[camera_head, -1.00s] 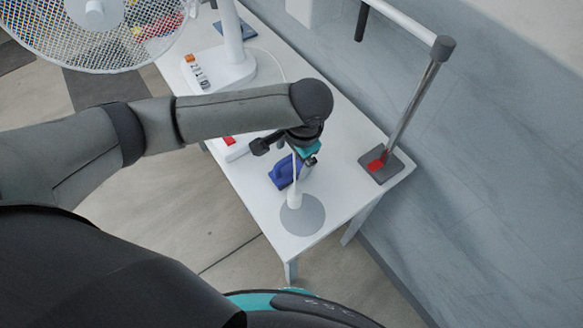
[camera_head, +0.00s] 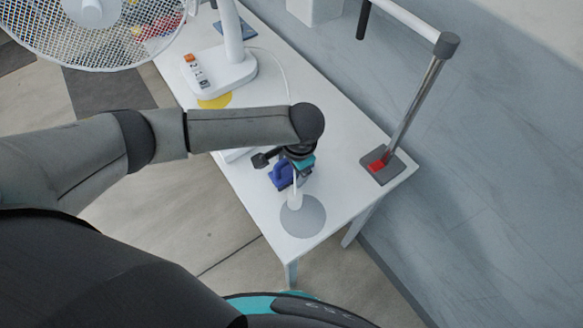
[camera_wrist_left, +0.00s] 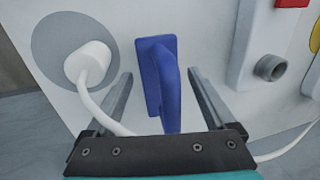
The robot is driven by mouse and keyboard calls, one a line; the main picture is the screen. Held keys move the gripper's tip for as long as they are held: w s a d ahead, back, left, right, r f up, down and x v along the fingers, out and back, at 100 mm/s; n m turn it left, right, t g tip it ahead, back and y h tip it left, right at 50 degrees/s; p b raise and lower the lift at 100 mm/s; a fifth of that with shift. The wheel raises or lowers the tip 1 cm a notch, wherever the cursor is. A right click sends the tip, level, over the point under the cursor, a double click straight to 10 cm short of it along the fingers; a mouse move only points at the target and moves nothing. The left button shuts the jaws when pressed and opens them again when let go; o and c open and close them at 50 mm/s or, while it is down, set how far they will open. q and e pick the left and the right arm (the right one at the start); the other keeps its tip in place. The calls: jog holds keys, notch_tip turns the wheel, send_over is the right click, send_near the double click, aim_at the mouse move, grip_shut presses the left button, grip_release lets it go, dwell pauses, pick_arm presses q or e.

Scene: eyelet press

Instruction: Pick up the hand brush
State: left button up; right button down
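The blue hand brush (camera_head: 281,177) lies on the white table near its front end, partly hidden by my left gripper in the head view. In the left wrist view the brush (camera_wrist_left: 168,82) shows its handle and block between the two fingers. My left gripper (camera_wrist_left: 160,80) is open, with one finger on each side of the brush and visible gaps to both. In the head view my left gripper (camera_head: 298,165) hangs over the brush, pointing down. My right gripper is not in view.
A white cylinder with a cable (camera_wrist_left: 88,62) stands on a grey disc (camera_head: 303,217) close beside the brush. A grey stand with a steel post (camera_head: 380,168) is at the right table edge. A white fan (camera_head: 228,66) and yellow disc (camera_head: 215,101) are farther back.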

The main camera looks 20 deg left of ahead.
pick_arm(q)
grip_shut()
dwell(0.5)
jog(key=shift+r, duration=0.15)
notch_tip(320, 180, up, 20)
jog(key=p, duration=0.3)
